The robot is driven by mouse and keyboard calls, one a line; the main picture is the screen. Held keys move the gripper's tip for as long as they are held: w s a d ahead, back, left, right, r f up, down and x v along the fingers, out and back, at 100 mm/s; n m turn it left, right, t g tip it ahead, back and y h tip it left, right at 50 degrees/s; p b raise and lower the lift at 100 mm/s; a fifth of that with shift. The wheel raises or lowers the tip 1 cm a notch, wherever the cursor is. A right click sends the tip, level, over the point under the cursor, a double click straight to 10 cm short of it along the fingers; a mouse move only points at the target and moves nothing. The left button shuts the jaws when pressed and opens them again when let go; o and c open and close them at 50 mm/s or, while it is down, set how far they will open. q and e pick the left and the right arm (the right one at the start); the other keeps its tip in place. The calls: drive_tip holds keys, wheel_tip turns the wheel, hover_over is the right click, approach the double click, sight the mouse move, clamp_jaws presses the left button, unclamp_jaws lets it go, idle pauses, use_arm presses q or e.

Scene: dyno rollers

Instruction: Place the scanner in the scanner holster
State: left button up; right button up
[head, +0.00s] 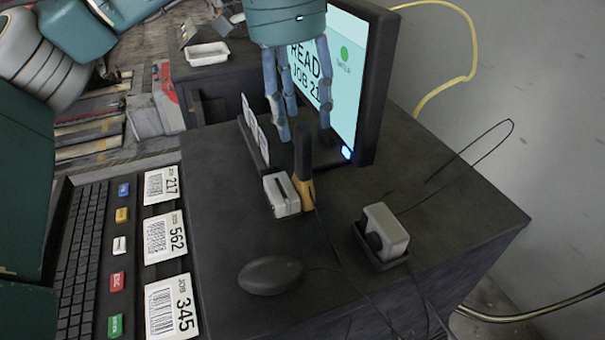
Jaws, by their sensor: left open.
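A yellow-and-black hand-held device with a cord, which looks like the scanner (304,187), stands upright on the dark desk with its dark handle up. It is close against a small white slotted block (282,196). A black cradle (381,262) with a pale grey block (386,229) in it is to the right; I cannot tell for sure which of these is the holster. My left gripper (304,128) points down with its blue fingers spread, empty, just above and behind the scanner's handle. It appears apart from the handle. My right gripper is not in view.
A monitor (377,85) stands close behind my left gripper. An upright card rack (252,140) is to its left. A dark mouse (271,275), a keyboard (84,245) and barcode cards (168,308) lie in front and left. Loose cables cross the right side.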

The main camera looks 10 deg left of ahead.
sight(303, 126)
use_arm(q)
drive_tip(key=shift+d+f+p, duration=0.25)
drive_tip(key=shift+f+p, duration=0.1)
drive_tip(key=shift+f, duration=1.25)
drive_tip(key=shift+w+f, duration=0.1)
drive_tip(key=shift+f, duration=0.05)
drive_tip(key=c, duration=0.4)
clamp_jaws()
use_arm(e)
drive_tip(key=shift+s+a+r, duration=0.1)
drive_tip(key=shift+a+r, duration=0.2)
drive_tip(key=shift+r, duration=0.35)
